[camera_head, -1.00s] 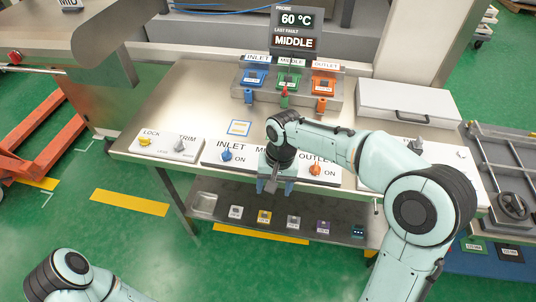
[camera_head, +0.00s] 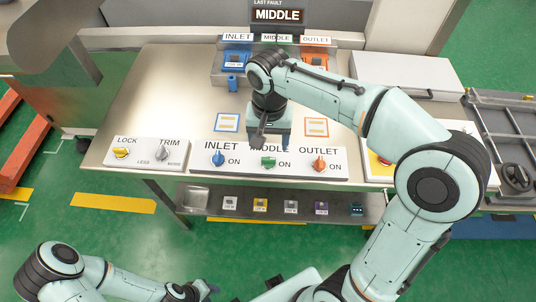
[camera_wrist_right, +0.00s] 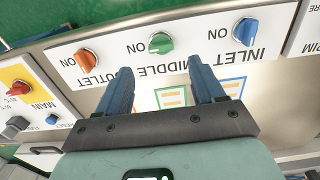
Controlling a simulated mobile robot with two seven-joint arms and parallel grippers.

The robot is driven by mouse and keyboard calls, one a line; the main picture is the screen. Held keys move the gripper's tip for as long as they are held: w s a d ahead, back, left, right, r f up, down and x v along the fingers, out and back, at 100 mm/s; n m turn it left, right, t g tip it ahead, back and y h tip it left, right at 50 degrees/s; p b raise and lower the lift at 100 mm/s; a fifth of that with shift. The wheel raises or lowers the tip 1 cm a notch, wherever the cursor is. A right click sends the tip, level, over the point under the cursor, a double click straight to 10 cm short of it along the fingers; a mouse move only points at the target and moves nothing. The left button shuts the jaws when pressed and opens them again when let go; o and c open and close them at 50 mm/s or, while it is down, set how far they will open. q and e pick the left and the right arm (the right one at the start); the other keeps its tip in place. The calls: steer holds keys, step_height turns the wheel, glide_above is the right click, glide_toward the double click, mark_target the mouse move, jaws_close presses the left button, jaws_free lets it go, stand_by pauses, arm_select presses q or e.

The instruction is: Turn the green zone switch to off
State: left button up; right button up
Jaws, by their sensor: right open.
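The green zone switch (camera_head: 268,162) is the middle knob on the white zone panel (camera_head: 334,169), with "ON" printed to its right. The blue INLET knob (camera_head: 218,158) is on its left and the orange OUTLET knob (camera_head: 319,163) on its right. My right gripper (camera_head: 270,140) is above the panel's back part, covering some of the MIDDLE label. In the right wrist view the green switch (camera_wrist_right: 161,43) shows beyond and between the open, empty fingers, apart from them. Its exact turn angle is hard to tell. My left gripper (camera_head: 204,289) is low at the bottom; its fingers are unclear.
The LOCK and TRIM panel (camera_head: 143,158) stands left of the zone panel. A red MAIN switch (camera_wrist_right: 20,88) on yellow is beside it in the wrist view. Blue and orange blocks stand behind under a "MIDDLE" fault display (camera_head: 279,15). A lower shelf (camera_head: 196,196) holds several small items.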

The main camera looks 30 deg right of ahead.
mark_target(269, 158)
step_height(269, 158, down, 8)
steer(key=shift+w+r+b, duration=0.1)
steer(key=shift+r+b, duration=0.05)
steer(key=shift+b, duration=0.2)
steer(key=c, duration=1.1)
